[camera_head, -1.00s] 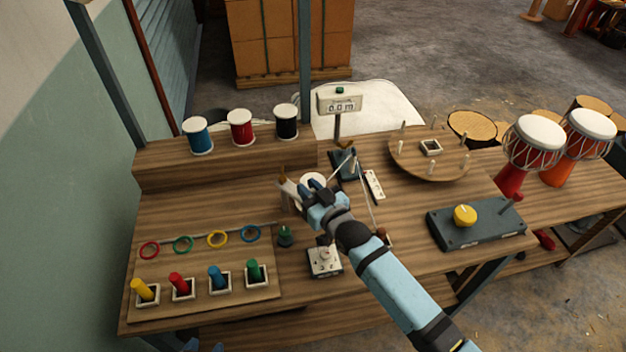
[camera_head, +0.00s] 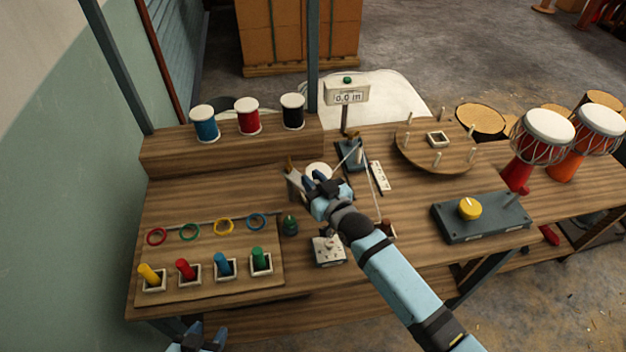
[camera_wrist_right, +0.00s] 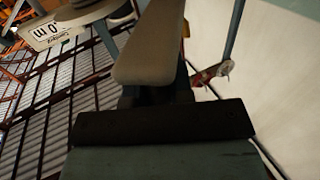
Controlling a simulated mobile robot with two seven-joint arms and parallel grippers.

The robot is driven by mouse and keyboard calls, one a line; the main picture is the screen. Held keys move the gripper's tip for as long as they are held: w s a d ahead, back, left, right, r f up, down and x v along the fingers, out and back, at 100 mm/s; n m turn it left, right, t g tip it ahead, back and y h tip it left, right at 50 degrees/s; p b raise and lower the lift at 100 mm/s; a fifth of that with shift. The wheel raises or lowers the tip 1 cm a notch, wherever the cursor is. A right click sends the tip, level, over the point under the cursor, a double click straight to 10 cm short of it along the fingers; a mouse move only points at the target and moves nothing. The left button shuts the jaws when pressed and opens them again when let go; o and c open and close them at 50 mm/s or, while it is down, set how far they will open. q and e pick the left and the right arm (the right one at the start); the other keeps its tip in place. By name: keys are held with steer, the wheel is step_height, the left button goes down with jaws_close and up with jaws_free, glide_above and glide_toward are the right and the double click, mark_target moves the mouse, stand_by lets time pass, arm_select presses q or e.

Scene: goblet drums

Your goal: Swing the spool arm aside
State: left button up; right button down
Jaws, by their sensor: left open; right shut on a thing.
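My right gripper (camera_head: 322,196) is over the middle of the bench, shut on a pale bar-like piece (camera_head: 295,185) that looks like the spool arm. The gripper hides much of it. A pale bar (camera_wrist_right: 150,45) also fills the middle of the right wrist view. A white round top (camera_head: 318,171), perhaps of a spool, shows just behind the gripper; a round pale part (camera_wrist_right: 88,12) shows in the wrist view. My left gripper (camera_head: 203,340) is open and empty at the bottom edge, low in front of the bench and partly cut off.
A length display (camera_head: 347,94) reading 0.0 m stands behind; it also shows in the wrist view (camera_wrist_right: 50,30). Blue (camera_head: 205,124), red and black spools stand on the back shelf. Coloured rings and pegs sit front left. A pegged disc (camera_head: 438,152) and yellow-knob box (camera_head: 480,218) are right.

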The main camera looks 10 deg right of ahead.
steer(key=shift+s+f, duration=0.1)
steer(key=shift+f, duration=0.05)
steer(key=c, duration=1)
jaws_free()
steer(key=shift+d, duration=0.1)
steer(key=shift+r, duration=0.2)
step_height(320, 180, up, 20)
steer(key=shift+f, duration=0.1)
